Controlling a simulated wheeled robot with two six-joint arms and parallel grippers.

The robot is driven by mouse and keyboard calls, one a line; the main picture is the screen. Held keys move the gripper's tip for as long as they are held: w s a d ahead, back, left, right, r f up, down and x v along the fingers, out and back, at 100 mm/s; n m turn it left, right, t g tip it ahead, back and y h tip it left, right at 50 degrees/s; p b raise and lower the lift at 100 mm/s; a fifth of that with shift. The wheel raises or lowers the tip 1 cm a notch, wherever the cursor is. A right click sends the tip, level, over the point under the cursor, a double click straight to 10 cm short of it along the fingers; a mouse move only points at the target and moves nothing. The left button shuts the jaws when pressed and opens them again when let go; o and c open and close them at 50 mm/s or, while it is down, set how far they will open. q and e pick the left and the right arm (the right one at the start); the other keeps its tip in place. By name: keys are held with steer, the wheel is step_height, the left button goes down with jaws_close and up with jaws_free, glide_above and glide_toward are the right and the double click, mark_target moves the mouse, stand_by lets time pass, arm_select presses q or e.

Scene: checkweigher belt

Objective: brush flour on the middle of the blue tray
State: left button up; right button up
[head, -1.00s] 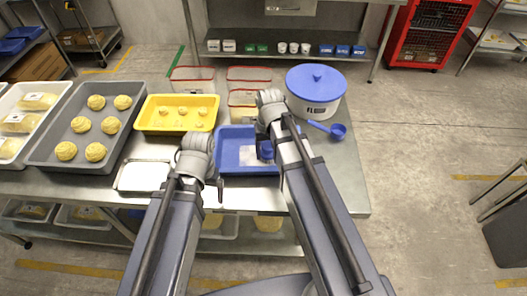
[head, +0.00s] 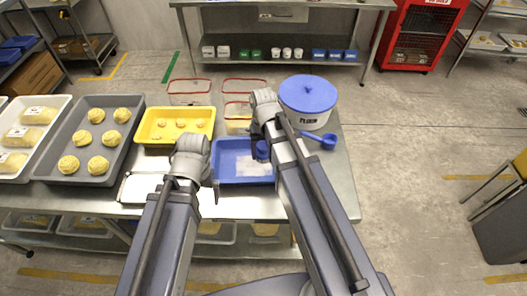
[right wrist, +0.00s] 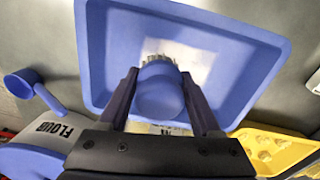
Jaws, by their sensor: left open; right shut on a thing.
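The blue tray (head: 226,158) lies on the metal table, with a pale flour patch (head: 254,168) on its floor. The patch also shows in the right wrist view (right wrist: 194,58). My right gripper (right wrist: 160,88) is shut on a blue-handled brush (right wrist: 160,95). The brush (head: 262,150) is over the tray, its bristles at the flour patch; I cannot tell whether they touch the floor. My left gripper (head: 207,190) is open and empty at the tray's left side. The white flour tub (head: 306,118) has its blue lid on.
A blue scoop (head: 327,142) lies beside the tub. A yellow tray (head: 149,128) with dough pieces, a grey tray (head: 77,139) with buns and a white-topped pan (head: 140,187) stand to the left. Red-rimmed clear containers (head: 189,86) stand behind. The table's right front is clear.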

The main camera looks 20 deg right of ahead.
mark_target(263, 145)
steer(key=shift+r, duration=0.1)
step_height(263, 145, up, 3)
steer(key=p, duration=0.3)
stand_by(0.3)
steer(key=shift+w, duration=0.15)
stand_by(0.5)
